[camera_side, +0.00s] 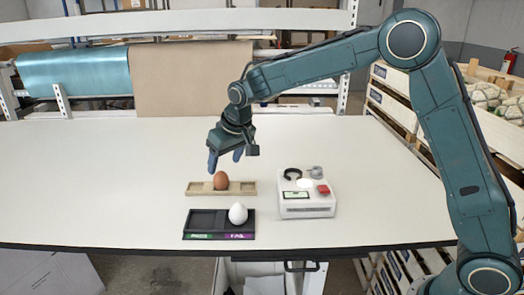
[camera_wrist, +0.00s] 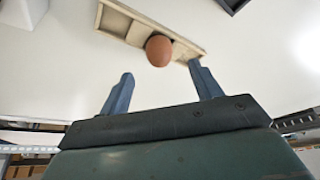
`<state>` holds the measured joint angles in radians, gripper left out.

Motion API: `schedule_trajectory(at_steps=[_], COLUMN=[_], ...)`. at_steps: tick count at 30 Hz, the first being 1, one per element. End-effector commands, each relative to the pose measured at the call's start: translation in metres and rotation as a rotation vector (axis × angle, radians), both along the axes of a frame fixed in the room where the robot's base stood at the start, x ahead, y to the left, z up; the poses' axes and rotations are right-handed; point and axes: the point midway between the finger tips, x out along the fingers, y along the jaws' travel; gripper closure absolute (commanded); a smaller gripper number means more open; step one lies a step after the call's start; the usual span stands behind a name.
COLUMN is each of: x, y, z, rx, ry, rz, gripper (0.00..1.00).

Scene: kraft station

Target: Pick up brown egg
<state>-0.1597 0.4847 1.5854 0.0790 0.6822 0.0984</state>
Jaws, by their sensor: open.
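The brown egg (camera_side: 221,181) stands in a shallow wooden tray (camera_side: 243,188) on the white table. In the wrist view the egg (camera_wrist: 159,50) lies beyond the fingertips, between their lines, with the wooden tray (camera_wrist: 122,22) around it. My gripper (camera_side: 224,162) is above and just behind the tray in the side view, its fingers apart and empty. The wrist view also shows my gripper (camera_wrist: 160,74) with both blue fingers spread. The fingers appear clear of the egg.
A white egg (camera_side: 238,213) sits in the right part of a black tray (camera_side: 205,233) with green and purple labels, in front of the wooden tray. A white device (camera_side: 306,209) with a red button stands to the right. The table (camera_side: 100,180) is clear on the left.

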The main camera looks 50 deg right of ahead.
Motion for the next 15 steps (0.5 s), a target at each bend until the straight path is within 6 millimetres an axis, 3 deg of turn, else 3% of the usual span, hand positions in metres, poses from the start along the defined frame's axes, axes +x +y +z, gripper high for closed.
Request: schedule_trajectory(at_steps=[15], x=[0.006], y=[0.000], z=[-0.017], rx=[0.000], ry=[0.001], rz=[0.000], gripper=[0.36])
